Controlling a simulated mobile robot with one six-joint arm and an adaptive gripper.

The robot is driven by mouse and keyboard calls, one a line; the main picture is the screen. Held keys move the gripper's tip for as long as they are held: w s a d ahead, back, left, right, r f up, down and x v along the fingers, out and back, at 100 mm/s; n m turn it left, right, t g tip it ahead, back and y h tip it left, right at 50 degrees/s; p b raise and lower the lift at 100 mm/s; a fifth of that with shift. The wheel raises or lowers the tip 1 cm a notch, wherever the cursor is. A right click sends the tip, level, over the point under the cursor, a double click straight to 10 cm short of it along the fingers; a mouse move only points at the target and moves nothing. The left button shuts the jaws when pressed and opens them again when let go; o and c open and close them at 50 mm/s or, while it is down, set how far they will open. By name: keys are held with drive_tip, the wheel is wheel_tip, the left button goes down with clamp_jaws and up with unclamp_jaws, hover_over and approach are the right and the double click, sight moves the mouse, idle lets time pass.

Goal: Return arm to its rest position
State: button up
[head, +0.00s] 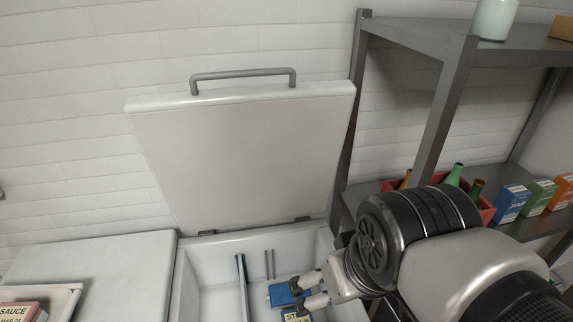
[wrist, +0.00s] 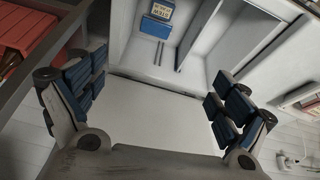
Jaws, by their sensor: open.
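My gripper (head: 300,296) hangs over the right part of an open white chest (head: 210,250) in the head view. In the wrist view my gripper (wrist: 157,98) has its blue-padded fingers wide apart with nothing between them. A blue box (head: 280,295) lies in the chest, partly hidden behind my gripper. A labelled box (head: 297,317) is beside it, cut off by the frame edge. In the wrist view, a labelled box (wrist: 162,12) and a blue box (wrist: 155,27) lie inside the chest, apart from the fingers.
The chest's lid (head: 240,160) stands raised against the wall, handle (head: 243,76) on top. A grey shelf rack (head: 440,120) stands close on the right, with a red crate (head: 487,212) of bottles and several cartons. A white counter (head: 100,270) with a tray (head: 62,300) is left.

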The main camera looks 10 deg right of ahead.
drive_tip(key=s, duration=0.1)
drive_tip(key=s+f+m, duration=0.1)
drive_tip(key=s, duration=0.1)
idle(1.4)
